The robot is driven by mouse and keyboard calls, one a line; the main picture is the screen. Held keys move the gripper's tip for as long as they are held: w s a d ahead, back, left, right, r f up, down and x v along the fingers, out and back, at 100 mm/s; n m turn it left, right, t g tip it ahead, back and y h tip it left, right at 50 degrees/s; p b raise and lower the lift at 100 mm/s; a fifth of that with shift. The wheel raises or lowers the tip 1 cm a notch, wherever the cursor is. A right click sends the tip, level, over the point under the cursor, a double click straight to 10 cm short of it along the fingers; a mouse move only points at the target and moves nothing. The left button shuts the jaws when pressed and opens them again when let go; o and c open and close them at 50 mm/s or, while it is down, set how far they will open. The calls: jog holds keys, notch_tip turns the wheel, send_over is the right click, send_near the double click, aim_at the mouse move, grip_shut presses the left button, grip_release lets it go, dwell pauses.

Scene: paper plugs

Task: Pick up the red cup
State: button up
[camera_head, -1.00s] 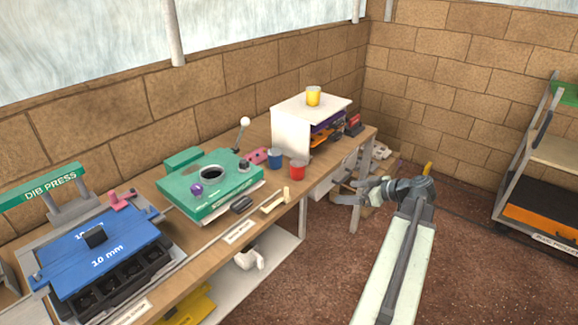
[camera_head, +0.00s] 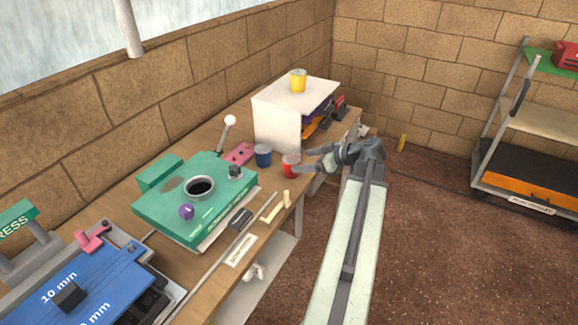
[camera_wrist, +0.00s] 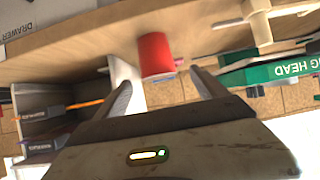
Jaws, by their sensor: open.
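The red cup (camera_head: 289,168) stands on the wooden bench near its front edge, right of a blue cup (camera_head: 263,155). My gripper (camera_head: 306,162) is at the cup's right in the head view, its fingers spread, and the upper finger partly overlaps the cup's top edge there. In the wrist view the red cup (camera_wrist: 156,56) shows between and beyond the two open fingertips (camera_wrist: 160,82). The jaws are open and empty. The head view does not clearly show the exact gap between fingers and cup.
A white shelf box (camera_head: 277,122) with a yellow cup (camera_head: 298,80) on top stands behind the red cup. Open floor (camera_head: 450,250) lies to the right.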

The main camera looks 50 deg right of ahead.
aim_at(296, 160)
jog(key=b+x, duration=0.2)
jog(key=x, duration=0.4)
jog(key=shift+w+d, duration=0.1)
jog(key=shift+w, duration=0.3)
jog(key=shift+r, duration=0.15)
jog(key=c, duration=1.4)
